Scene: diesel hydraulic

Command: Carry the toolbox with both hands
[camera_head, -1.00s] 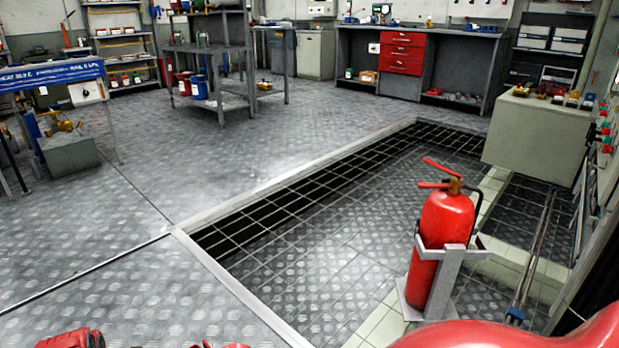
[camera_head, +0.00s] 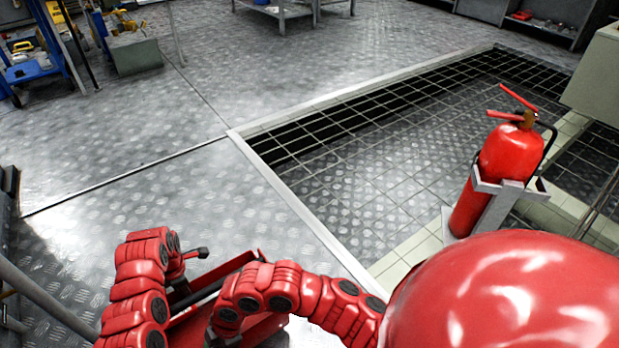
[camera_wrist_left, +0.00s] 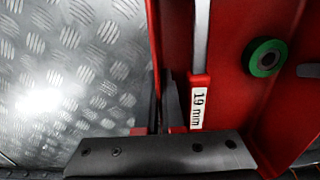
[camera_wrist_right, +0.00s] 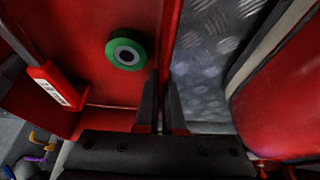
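The red toolbox (camera_head: 204,318) is open-topped and low in the head view, partly hidden by my arms. My right gripper (camera_wrist_right: 160,105) pinches the opposite wall in the same way. In the head view both gripper tips are hidden. I cannot tell whether the toolbox touches the floor.
A red fire extinguisher (camera_head: 512,150) stands in a grey bracket at the right. A grid-covered floor pit (camera_head: 400,130) lies ahead, with a pale raised edge (camera_head: 295,205). A blue cart (camera_head: 35,70) is at the upper left. Metal floor (camera_head: 130,120) is clear ahead left.

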